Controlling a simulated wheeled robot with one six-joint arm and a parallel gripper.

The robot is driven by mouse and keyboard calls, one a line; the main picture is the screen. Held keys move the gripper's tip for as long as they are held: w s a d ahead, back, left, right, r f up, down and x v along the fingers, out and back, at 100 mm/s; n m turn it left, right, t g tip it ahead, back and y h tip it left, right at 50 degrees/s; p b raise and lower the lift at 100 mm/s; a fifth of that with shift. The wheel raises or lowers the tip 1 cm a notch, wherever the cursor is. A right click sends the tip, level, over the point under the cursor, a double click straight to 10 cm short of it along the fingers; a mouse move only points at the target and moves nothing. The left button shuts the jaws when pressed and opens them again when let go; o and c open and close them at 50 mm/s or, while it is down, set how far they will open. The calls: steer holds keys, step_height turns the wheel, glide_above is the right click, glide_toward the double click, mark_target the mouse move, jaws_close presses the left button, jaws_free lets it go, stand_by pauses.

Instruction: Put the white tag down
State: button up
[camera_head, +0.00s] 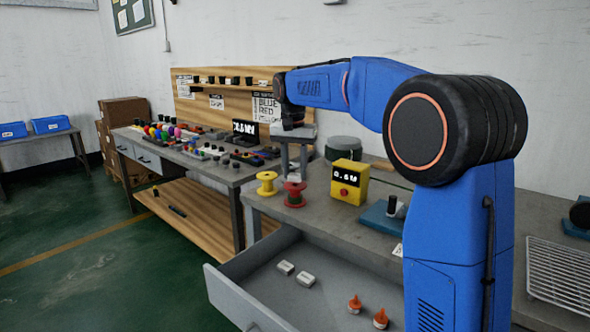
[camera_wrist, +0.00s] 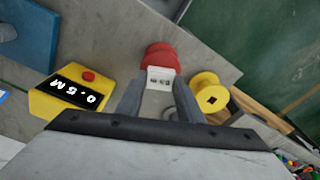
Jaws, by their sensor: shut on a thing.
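The white tag (camera_wrist: 159,78) with dark print is between my fingertips in the wrist view. My gripper (camera_wrist: 160,92) is shut on it, and the gripper also shows in the head view (camera_head: 294,172), pointing down above the bench. The red spool (camera_head: 293,195) stands just below my fingertips; in the wrist view its red top (camera_wrist: 160,56) shows right behind the tag. I cannot tell whether the tag touches the spool. In the head view I cannot make out the tag.
A yellow spool (camera_head: 267,184) and a yellow box reading 0.5 M (camera_head: 349,182) flank the red spool on the grey bench (camera_head: 330,222). A blue fixture (camera_head: 385,218) sits right.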

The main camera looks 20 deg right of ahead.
mark_target(294, 177)
steer(key=shift+f, duration=0.3)
steer(key=o, duration=1)
step_height(294, 177, up, 13)
steer(key=s, duration=0.1)
steer(key=s+d+f+n, duration=0.2)
steer(key=s, duration=0.8)
steer(key=s+d+f+n+t, duration=0.1)
steer(key=s+d+f+n, duration=0.1)
steer(key=s+f, duration=1.1)
steer(key=s+d+f+n+t, duration=0.2)
steer(key=s+d+f, duration=0.1)
steer(key=s+f, duration=1)
steer(key=s, duration=0.6)
steer(key=shift+t+y, duration=0.3)
steer(key=shift+y, duration=0.1)
steer(key=shift+s+r, duration=0.1)
